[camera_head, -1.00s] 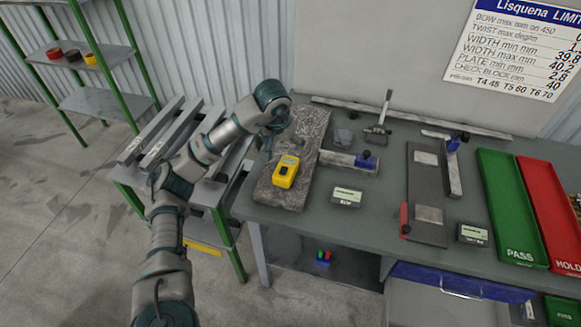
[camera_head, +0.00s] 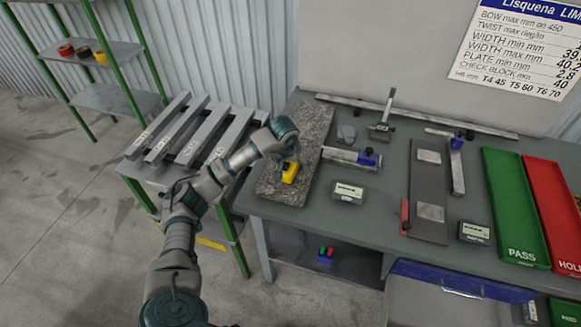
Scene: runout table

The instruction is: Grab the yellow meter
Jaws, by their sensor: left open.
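The yellow meter (camera_head: 289,174) lies on the grey stone slab (camera_head: 284,194) at the left end of the table. My left arm reaches in from the lower left. My left gripper (camera_head: 287,163) is over the far part of the meter and partly hides it. The gripper is open. Its fingers are small and dark here, and I cannot tell whether they touch the meter. My right gripper is not in view.
A square with a blue block (camera_head: 368,159) and a small display box (camera_head: 348,193) stand right of the slab. A long dark plate (camera_head: 427,180), a green tray (camera_head: 516,210) and a red tray (camera_head: 560,210) are further right. A rack of grey bars (camera_head: 190,135) is left of the table.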

